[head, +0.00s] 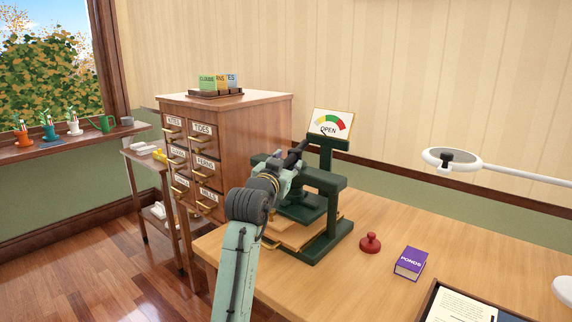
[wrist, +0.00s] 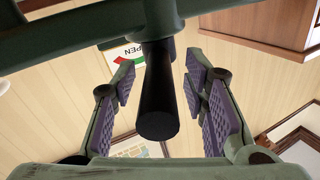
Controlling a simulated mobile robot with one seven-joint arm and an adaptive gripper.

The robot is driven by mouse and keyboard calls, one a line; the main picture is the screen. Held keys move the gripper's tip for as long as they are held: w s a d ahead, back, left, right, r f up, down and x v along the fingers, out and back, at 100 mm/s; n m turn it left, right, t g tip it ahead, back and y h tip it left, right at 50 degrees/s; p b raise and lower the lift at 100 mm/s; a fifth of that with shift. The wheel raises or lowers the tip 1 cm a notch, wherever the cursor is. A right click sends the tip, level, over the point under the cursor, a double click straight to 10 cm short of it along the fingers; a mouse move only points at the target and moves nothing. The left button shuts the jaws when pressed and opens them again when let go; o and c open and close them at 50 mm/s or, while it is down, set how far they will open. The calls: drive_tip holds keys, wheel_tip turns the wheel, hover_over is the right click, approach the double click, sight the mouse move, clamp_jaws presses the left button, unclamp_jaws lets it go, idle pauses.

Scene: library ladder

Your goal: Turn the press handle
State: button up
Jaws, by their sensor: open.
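The dark green press (head: 333,228) stands on the wooden desk, with a dial card reading OPEN (head: 330,123) behind its top. Its black press handle (head: 297,151) points from the press top toward my gripper (head: 283,160). In the wrist view the handle (wrist: 158,105) runs between the purple-padded fingers of my gripper (wrist: 159,82), its round end facing the camera. The gripper is open, with a visible gap on each side of the handle. In the head view my arm hides part of the press's left side.
A red knobbed stamp (head: 370,243), a purple book (head: 411,263) and a framed paper (head: 465,307) lie on the desk (head: 380,215) right of the press. A wooden card cabinet (head: 240,140) stands to the left. A white lamp (head: 452,159) reaches in from the right.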

drive_tip(key=v, duration=1.2)
idle(0.6)
